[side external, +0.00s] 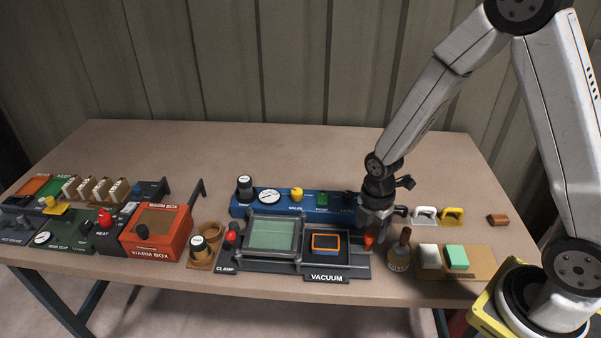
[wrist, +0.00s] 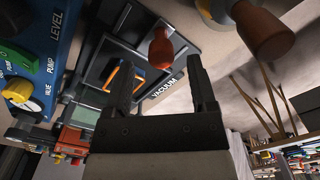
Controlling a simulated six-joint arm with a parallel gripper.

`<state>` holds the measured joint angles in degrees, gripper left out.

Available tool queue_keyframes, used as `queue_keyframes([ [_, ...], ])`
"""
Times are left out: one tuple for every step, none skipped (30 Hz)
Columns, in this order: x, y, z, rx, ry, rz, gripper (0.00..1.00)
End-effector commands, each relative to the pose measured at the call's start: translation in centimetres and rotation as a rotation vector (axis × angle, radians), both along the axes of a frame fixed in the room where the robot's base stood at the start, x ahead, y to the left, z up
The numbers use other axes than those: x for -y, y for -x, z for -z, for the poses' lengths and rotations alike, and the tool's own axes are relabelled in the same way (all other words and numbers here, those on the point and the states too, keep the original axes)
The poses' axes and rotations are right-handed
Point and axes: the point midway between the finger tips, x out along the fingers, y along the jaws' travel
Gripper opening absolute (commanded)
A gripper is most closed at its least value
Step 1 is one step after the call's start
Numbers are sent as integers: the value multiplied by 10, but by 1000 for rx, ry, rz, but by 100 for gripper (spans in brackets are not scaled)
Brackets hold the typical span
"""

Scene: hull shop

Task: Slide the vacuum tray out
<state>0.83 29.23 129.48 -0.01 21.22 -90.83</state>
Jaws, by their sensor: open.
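The dark grey vacuum tray (side external: 350,268), behind the VACUUM label, holds an orange-rimmed blue block (side external: 326,243). A red-orange knob (side external: 369,241) stands at the tray's right end; it also shows in the wrist view (wrist: 160,48). My gripper (side external: 372,228) is just above and behind this knob in the side view. In the wrist view my gripper (wrist: 166,78) has its two fingers spread, with the knob showing between and beyond them. Nothing is held. Whether a finger touches the knob cannot be told.
A framed green window (side external: 272,234) adjoins the tray on the left. A blue pump panel (side external: 330,203) runs behind. A brush-topped jar (side external: 400,253) stands close right of the knob, beside a board (side external: 483,262) with white and green blocks. Bare tabletop lies behind the panel.

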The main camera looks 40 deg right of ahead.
Motion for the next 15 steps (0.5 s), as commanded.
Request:
queue_keyframes([
  [0, 0, -6, 3, 0, 0, 73],
  [0, 0, -9, 3, 0, 0, 73],
  [0, -1, -13, 4, 0, 0, 73],
  [0, -1, -17, 4, 0, 0, 73],
  [0, -1, -20, 4, 0, 0, 73],
  [0, -1, -24, 4, 0, 0, 73],
  [0, -1, -28, 4, 0, 0, 73],
  [0, 0, -31, 4, 0, 0, 73],
  [0, 0, -35, 4, 0, 0, 73],
  [0, -1, -38, 4, 0, 0, 73],
  [0, -1, -41, 4, 0, 0, 73],
  [0, -1, -44, 3, 0, 0, 73],
  [0, -1, -46, 3, 0, 0, 73],
  [0, -1, -49, 3, 0, 0, 73],
  [0, 0, -51, 2, 0, 0, 73],
])
